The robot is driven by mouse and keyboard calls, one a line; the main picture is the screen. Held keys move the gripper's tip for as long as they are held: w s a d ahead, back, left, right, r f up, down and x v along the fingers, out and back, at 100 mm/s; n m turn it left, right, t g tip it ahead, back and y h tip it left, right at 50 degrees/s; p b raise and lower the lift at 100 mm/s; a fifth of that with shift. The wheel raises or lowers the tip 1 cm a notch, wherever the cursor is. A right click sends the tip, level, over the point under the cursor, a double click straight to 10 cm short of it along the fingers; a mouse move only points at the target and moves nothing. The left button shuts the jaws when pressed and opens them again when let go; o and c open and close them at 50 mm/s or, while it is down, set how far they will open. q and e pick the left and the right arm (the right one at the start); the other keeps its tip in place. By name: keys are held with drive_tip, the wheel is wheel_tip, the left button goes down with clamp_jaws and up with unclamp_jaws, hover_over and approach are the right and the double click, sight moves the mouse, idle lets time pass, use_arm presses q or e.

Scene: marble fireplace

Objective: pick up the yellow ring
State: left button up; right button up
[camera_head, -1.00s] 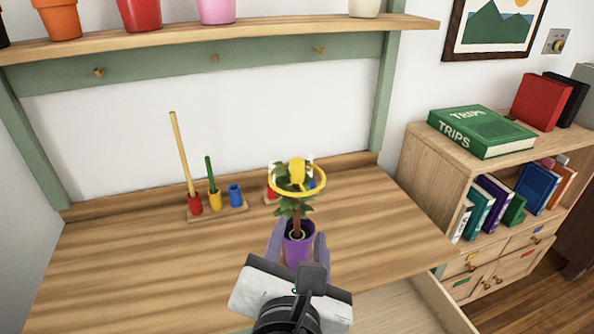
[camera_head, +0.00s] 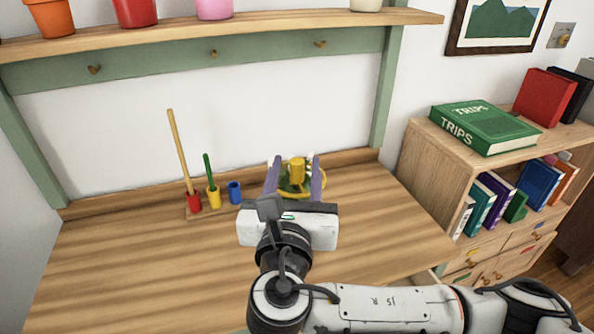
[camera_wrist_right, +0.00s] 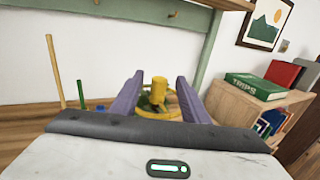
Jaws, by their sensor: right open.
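The yellow ring with its upright yellow tab (camera_head: 297,171) is around the green plant (camera_head: 285,183) at the back of the desk. In the right wrist view, the ring's tab (camera_wrist_right: 159,88) stands near the middle. My right gripper (camera_head: 296,160) is open, with its purple fingers on either side of the tab. The fingers (camera_wrist_right: 160,80) show gaps to the tab in the wrist view. I cannot tell whether they touch the ring's band. The purple pot and most of the plant are hidden behind my gripper. My left gripper is out of view.
A wooden holder (camera_head: 205,213) with red, yellow and blue cups and two sticks stands left of my gripper. A shelf (camera_head: 240,28) with pots runs above. A bookcase (camera_head: 437,150) stands at right. The desk's front left (camera_head: 130,270) is clear.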

drive_tip(key=shift+w, duration=0.45)
clamp_jaws()
